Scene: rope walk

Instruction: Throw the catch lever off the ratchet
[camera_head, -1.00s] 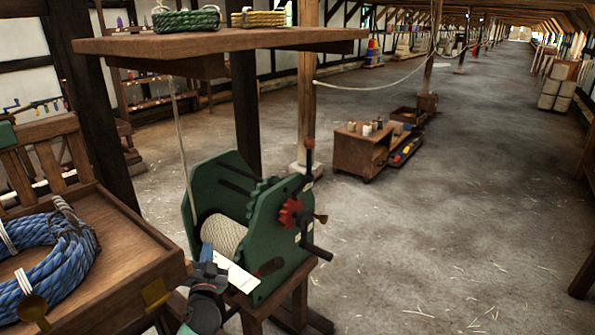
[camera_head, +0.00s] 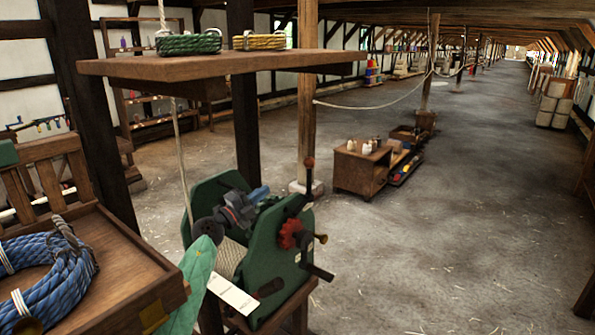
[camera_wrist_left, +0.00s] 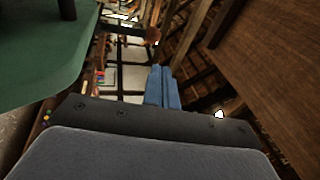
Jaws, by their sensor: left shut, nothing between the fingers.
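The green winch (camera_head: 262,262) stands on a wooden stand, with a pale rope drum (camera_head: 229,258) between its side plates. A dark lever (camera_head: 308,180) with a reddish knob rises above the right plate; I take it for the catch lever. A red toothed wheel (camera_head: 290,234) sits on that plate's outer face. My left gripper (camera_head: 259,193) is over the winch, left of the lever, its blue fingers shut and empty. In the left wrist view the fingers (camera_wrist_left: 164,86) point toward the scene and the lever's knob (camera_wrist_left: 152,35) shows beyond them, apart.
A wooden shelf (camera_head: 215,65) with green and yellow rope coils hangs over the winch. A rope (camera_head: 182,150) runs down from it. A tray (camera_head: 110,275) with a blue rope coil (camera_head: 50,275) is at left. A black crank (camera_head: 317,271) sticks out right.

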